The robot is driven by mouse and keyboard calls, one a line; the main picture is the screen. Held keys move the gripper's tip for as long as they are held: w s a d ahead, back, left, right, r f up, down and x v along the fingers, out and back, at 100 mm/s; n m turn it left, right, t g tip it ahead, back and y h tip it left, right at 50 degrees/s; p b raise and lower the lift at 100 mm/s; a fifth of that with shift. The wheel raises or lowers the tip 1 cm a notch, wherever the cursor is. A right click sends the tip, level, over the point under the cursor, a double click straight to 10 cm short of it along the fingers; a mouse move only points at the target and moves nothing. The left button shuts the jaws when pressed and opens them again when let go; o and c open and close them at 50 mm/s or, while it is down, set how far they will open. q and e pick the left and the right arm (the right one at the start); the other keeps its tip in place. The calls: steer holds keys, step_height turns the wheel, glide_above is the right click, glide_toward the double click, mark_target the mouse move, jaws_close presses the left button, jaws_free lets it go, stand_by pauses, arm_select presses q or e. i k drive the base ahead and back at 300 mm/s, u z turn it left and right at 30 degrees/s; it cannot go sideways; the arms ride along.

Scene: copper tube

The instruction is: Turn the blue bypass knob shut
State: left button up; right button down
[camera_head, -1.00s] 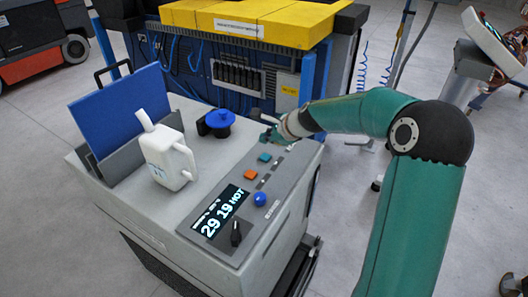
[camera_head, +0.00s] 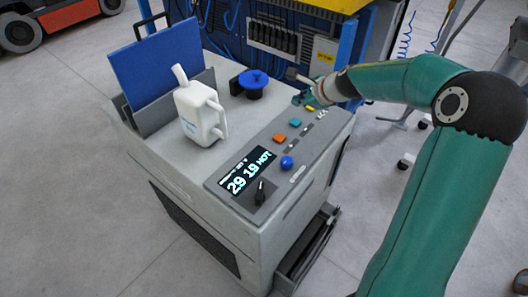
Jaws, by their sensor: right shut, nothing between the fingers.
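A round blue ball knob (camera_head: 286,162) sits on the cart's sloped grey control panel (camera_head: 234,190), right of the lit display (camera_head: 248,170). A wider blue cap-like knob (camera_head: 253,78) on a black base stands on the cart top, further back. Which one is the bypass knob, I cannot tell. My right gripper (camera_head: 302,97) is shut and empty at the panel's far end, beyond the teal button (camera_head: 295,122) and right of the blue cap. It looks apart from both blue parts. Its fingertips are small and partly dark in the picture. My left gripper is not in view.
A white jug (camera_head: 197,115) stands on the cart top before an upright blue panel (camera_head: 155,65). An orange button (camera_head: 279,138), a yellow button (camera_head: 310,108) and a black knob (camera_head: 260,191) share the panel. Blue machinery (camera_head: 290,50) stands close behind.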

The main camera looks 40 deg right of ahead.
mark_target(286, 162)
steer(key=z, duration=0.05)
steer(key=k, duration=1)
steer(key=u, duration=0.05)
